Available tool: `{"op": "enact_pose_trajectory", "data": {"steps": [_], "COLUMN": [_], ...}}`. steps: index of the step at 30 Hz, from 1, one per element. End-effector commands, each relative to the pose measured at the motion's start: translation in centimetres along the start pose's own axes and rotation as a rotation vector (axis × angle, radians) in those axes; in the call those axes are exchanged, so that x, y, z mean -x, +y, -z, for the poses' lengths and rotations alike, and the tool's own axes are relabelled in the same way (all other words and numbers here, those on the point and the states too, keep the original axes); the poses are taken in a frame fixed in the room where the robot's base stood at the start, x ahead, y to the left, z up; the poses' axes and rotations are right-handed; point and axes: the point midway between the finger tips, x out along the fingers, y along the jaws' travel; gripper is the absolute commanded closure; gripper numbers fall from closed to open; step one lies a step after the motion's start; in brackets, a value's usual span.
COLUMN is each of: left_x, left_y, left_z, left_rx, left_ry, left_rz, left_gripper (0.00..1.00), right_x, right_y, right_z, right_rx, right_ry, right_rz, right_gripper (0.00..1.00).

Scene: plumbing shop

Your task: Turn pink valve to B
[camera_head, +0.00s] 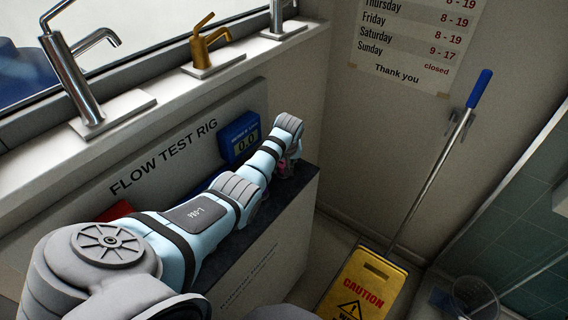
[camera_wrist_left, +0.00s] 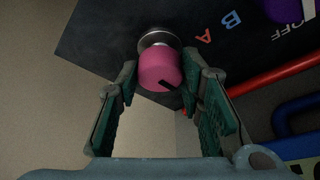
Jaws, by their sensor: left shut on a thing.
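The pink valve (camera_wrist_left: 158,62) is a round knob on a metal collar at the top middle of the left wrist view. It has a black mark on its near edge, toward the lower right. A red letter A (camera_wrist_left: 203,39) and a blue letter B (camera_wrist_left: 232,20) are on the dark panel (camera_wrist_left: 112,32) to its right. My left gripper (camera_wrist_left: 160,84) is shut on the pink valve, one finger on each side. In the head view the gripper (camera_head: 287,160) is at the right end of the rig, with only a bit of pink showing. My right gripper is in neither view.
A purple knob (camera_wrist_left: 282,8) and white OFF lettering are at the wrist view's upper right. A red pipe (camera_wrist_left: 272,75) and a blue bar (camera_wrist_left: 298,148) lie below them. A blue display (camera_head: 240,138) reads 0.0. A yellow caution sign (camera_head: 368,285) and a blue-handled mop (camera_head: 478,88) stand right.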

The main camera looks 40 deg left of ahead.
Motion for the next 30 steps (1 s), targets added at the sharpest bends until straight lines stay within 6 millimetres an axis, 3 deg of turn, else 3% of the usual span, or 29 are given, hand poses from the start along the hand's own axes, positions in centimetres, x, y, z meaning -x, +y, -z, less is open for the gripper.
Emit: {"op": "enact_pose_trajectory", "data": {"steps": [14, 21, 30], "left_x": [0.2, 0.1, -0.1], "left_y": [-0.2, -0.3, -0.4], "left_z": [0.0, 0.1, 0.1], "left_rx": [-0.147, -0.338, -0.598], "left_ry": [-0.003, -0.001, 0.0], "left_rz": [-0.06, -0.139, -0.249], "left_gripper": [0.94, 0.94, 0.94], "right_x": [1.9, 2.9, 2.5], "right_y": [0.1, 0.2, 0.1], "right_z": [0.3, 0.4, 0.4], "right_rx": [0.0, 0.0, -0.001], "right_ry": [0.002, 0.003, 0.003], "right_rz": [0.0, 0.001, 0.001], "right_gripper": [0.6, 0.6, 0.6]}}
